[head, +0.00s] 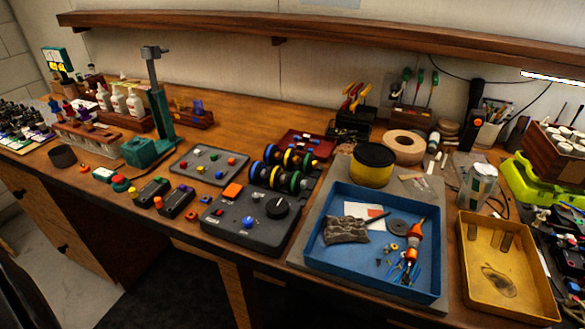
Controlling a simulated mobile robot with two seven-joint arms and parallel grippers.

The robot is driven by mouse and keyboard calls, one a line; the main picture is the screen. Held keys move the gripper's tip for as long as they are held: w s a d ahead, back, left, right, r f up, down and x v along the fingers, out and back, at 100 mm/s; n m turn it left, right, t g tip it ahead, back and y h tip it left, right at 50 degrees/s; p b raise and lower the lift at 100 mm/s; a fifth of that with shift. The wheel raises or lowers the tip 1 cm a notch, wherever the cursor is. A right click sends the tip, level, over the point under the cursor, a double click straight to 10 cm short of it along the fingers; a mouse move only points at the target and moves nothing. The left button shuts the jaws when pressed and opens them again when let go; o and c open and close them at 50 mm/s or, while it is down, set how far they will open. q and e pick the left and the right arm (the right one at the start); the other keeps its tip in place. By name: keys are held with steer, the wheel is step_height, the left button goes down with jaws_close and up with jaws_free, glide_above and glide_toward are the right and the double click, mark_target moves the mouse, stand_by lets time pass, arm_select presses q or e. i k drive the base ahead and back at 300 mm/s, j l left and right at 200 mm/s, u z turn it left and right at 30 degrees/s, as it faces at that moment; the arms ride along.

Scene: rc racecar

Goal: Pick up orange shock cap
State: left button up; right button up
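I cannot tell for sure which thing is the orange shock cap. Small orange-red parts (191,215) lie on the bench by the front edge, left of a dark control box (255,236). Another small orange-red piece (85,169) lies farther left near the front edge. An orange-and-dark tool (413,243) lies in a blue tray (325,262). Neither of my grippers shows in the head view.
Wheels on stands (281,167) stand behind the control box. A green press (160,118) rises at the left back. A yellow tray (508,305) lies at the right. A wooden shelf (330,35) overhangs the back. Bare wood lies at the middle back.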

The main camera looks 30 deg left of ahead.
mark_target(85, 169)
steer(key=u, duration=2.3)
steer(key=i+j+z, duration=0.1)
steer(key=z, duration=0.35)
steer(key=j+z, duration=0.15)
steer(key=z, duration=0.3)
steer(key=i+j+z, duration=0.1)
steer(key=z, duration=0.35)
steer(key=j+z, duration=0.25)
steer(key=z, duration=0.2)
